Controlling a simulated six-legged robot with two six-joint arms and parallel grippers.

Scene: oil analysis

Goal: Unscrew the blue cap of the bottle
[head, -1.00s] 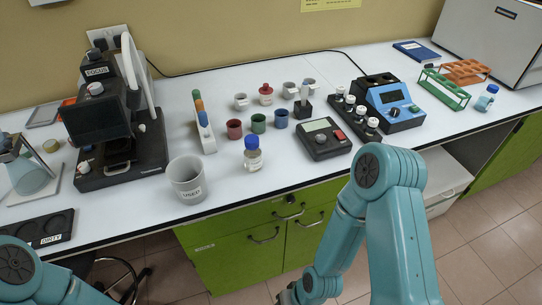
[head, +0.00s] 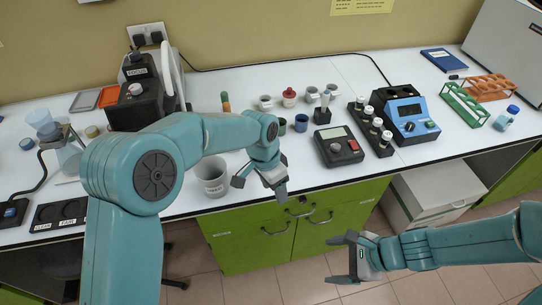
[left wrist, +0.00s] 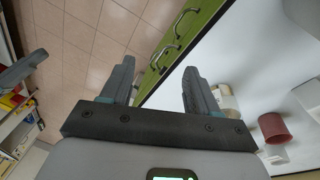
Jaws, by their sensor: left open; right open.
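The oil bottle with a blue cap is hidden behind my left arm in the head view. In the left wrist view a pale, labelled bottle (left wrist: 229,99) lies partly behind one finger; its cap cannot be made out. My left gripper (head: 260,184) is open and empty at the bench's front edge, right of the grey beaker; its jaws also show in the left wrist view (left wrist: 157,66). My right gripper (head: 338,260) is open and empty in front of the green cabinet, below bench height. Another blue-capped bottle (head: 505,119) stands at the far right.
The grey beaker (head: 212,186) stands left of my left gripper. A black meter (head: 339,148), a rack of white-capped vials (head: 374,130) and a blue instrument (head: 405,112) stand to the right. Several small cups line the back. The green cabinet (head: 255,245) is below the bench.

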